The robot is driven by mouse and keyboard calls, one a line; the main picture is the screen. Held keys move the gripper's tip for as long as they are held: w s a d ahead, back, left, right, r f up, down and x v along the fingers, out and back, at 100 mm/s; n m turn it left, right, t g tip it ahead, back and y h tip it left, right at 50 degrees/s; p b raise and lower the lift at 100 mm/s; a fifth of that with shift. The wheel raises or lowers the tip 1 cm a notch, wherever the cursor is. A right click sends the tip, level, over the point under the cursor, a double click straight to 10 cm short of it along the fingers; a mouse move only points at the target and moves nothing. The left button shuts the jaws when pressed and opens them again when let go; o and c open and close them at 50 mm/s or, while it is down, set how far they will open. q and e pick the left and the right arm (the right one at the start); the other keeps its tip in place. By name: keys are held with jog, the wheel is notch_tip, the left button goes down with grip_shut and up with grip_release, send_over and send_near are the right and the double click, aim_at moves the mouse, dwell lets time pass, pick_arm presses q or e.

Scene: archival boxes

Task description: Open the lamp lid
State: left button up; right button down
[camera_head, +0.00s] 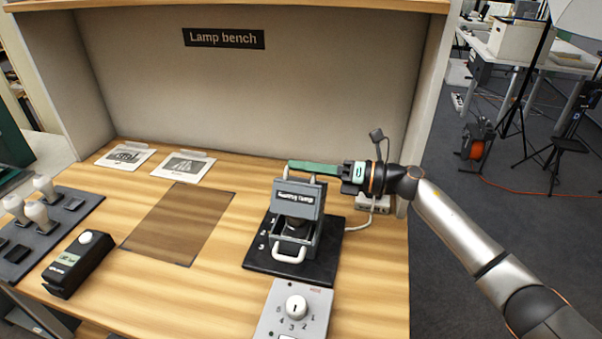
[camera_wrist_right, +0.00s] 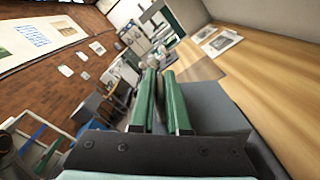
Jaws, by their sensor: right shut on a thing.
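The lamp (camera_head: 290,245) is a dark grey box on a black base plate with a white handle at its front. Its lid (camera_head: 298,197), a grey panel with white lettering, stands raised and tilted above the open box. White handle posts show at the lid's top edge. My right gripper (camera_head: 292,165) reaches in from the right, its green fingers lying along that top edge, shut on the lid's handle. In the right wrist view the green fingers (camera_wrist_right: 160,85) are close together beside a grey surface. The grip itself is partly hidden. My left gripper is not in view.
A control box with a white dial (camera_head: 296,306) stands in front of the lamp. A black box (camera_head: 78,262) and a tray of bulbs (camera_head: 58,217) are at left. A brown mat (camera_head: 180,225) and two printed cards lie on the bench. The back panel (camera_head: 260,90) limits room behind.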

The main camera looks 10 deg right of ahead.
jog(key=shift+w+d, duration=0.1)
jog(key=shift+w, duration=0.15)
dwell(0.3)
jog(key=c, duration=0.9)
grip_release()
jog(key=b+v, duration=0.1)
jog(key=v, duration=1.1)
jog(key=shift+s+d+b, duration=0.1)
jog(key=shift+d+b, duration=0.15)
jog(key=shift+b, duration=0.1)
